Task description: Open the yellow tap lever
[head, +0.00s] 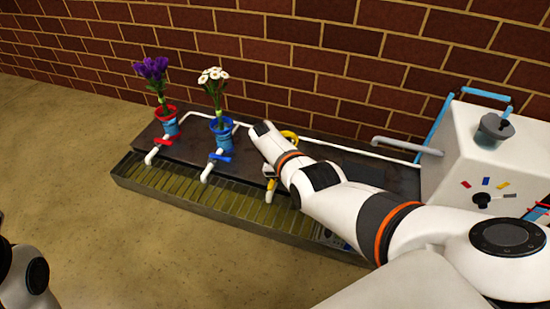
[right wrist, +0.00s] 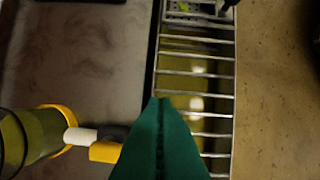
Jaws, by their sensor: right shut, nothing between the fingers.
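The yellow tap lever (right wrist: 105,152) shows in the right wrist view at the end of a short white pipe, close to the left side of my right gripper (right wrist: 160,102). That gripper's green fingers are shut with nothing between them, and they point over the edge of the drain grate. The fingers hide part of the tap, and I cannot tell whether they touch the lever. In the head view a bit of the yellow lever (head: 271,185) shows beside my right arm, which covers most of this tap. My left gripper is out of view.
A yellow-rimmed pot (head: 289,134) stands behind the tap. A red pot (head: 166,122) with purple flowers and a blue pot (head: 221,133) with white flowers stand left, with red and blue levers in front. A white box (head: 470,150) stands right. The floor in front is clear.

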